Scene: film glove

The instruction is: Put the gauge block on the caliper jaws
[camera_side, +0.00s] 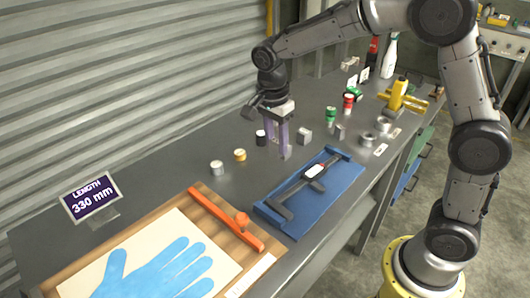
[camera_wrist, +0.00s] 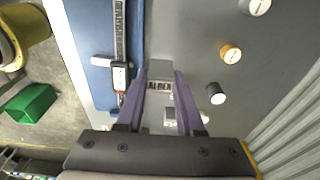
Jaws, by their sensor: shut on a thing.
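My gripper (camera_side: 282,147) has purple fingers and points down above the grey table, left of the blue tray. It is shut on a small grey block, the gauge block (camera_side: 286,154). In the wrist view the block (camera_wrist: 158,71) sits between the fingertips, with dark lettering on its near face. The caliper (camera_side: 302,184) lies on the blue tray (camera_side: 345,184), its dark jaws toward the tray's near left end. In the wrist view the caliper (camera_wrist: 120,72) is left of my fingers, and its jaws are not clearly seen. The block is apart from the caliper.
A wooden board (camera_side: 240,262) with an orange bar and a blue glove shape is in front.

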